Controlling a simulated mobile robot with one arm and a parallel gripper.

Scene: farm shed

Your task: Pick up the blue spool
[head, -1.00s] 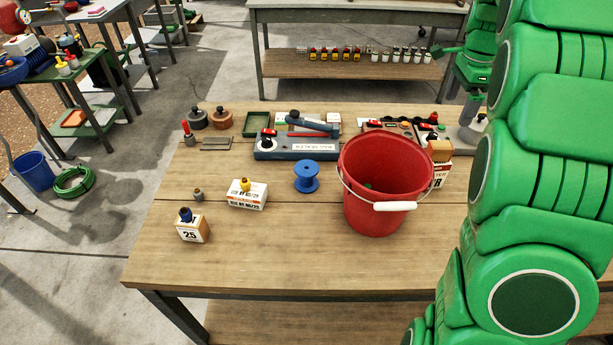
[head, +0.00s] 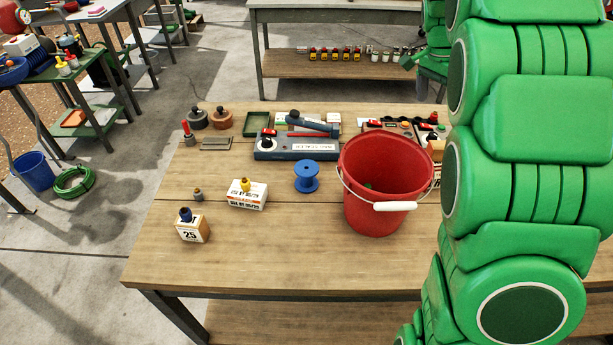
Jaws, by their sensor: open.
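The blue spool (head: 307,177) stands upright on the wooden workbench (head: 270,262), just left of a red bucket (head: 375,220) and in front of a blue-grey bag sealer (head: 295,150). It is fully visible and nothing touches it. My green gripper (head: 424,78) shows partly at the upper right, beyond the bench's back edge in the picture and well apart from the spool. It is open with nothing seen in it. My large arm links hide part of it.
The bucket's white handle (head: 395,206) hangs at its front. Left of the spool are a small box with a yellow-topped item (head: 246,197) and a box marked 25 (head: 193,230). The bench front is clear. My arm covers the bench's right end.

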